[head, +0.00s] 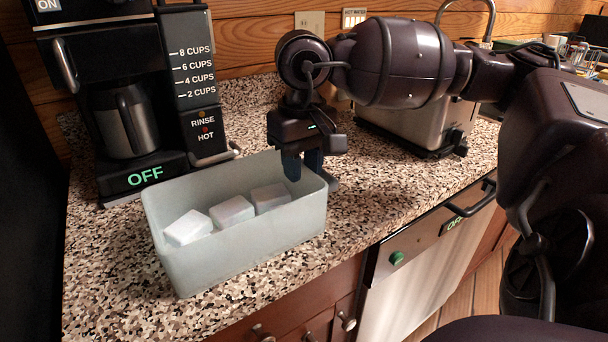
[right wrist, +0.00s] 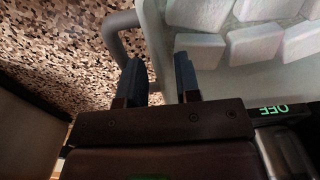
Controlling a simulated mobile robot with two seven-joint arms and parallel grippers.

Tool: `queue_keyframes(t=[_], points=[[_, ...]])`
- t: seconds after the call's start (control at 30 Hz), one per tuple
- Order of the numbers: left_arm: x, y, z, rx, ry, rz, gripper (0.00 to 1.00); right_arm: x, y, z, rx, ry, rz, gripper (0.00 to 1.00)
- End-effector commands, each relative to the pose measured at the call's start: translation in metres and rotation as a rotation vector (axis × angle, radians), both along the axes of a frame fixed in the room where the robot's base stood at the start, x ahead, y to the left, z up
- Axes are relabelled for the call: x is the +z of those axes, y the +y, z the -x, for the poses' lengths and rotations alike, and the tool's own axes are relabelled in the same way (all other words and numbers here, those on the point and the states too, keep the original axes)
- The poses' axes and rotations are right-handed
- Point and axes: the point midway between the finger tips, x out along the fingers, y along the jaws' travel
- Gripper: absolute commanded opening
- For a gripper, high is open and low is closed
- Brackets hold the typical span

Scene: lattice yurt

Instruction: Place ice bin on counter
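The ice bin (head: 240,242) is a pale grey-green open box with several whitish ice blocks (head: 232,211) in it. It appears to rest upright on the speckled counter (head: 110,280), in front of the coffee maker. My right gripper (head: 303,166) points down at the bin's right end. In the right wrist view its two fingers (right wrist: 158,82) are spread, one inside the bin (right wrist: 154,30) and one outside, beside a grey loop handle (right wrist: 112,32). The end wall lies between them with a visible gap. The left gripper is out of view.
The coffee maker (head: 130,110) stands behind the bin. A steel toaster-like appliance (head: 410,128) stands at the back right. A dishwasher (head: 420,265) is below the counter edge. Bare counter lies left of and in front of the bin.

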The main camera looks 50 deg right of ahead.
Motion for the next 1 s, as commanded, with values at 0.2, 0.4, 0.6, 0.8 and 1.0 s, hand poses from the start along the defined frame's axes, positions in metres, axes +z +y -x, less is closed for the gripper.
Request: queue_keyframes(t=[0.2,0.4,0.6,0.8,1.0], points=[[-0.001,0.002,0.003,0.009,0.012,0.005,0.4,0.049,0.0,0.0,0.001,-0.01,-0.002,0.31],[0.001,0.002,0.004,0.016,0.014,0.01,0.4,0.079,0.0,0.0,0.0,-0.007,-0.002,0.31],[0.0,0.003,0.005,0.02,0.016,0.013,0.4,0.092,0.0,0.0,0.0,-0.002,-0.001,0.31],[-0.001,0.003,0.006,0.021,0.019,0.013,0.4,0.094,0.0,0.0,0.0,-0.001,-0.001,0.31],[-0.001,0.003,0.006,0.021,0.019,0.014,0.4,0.094,0.0,0.0,0.0,-0.001,-0.001,0.31]])
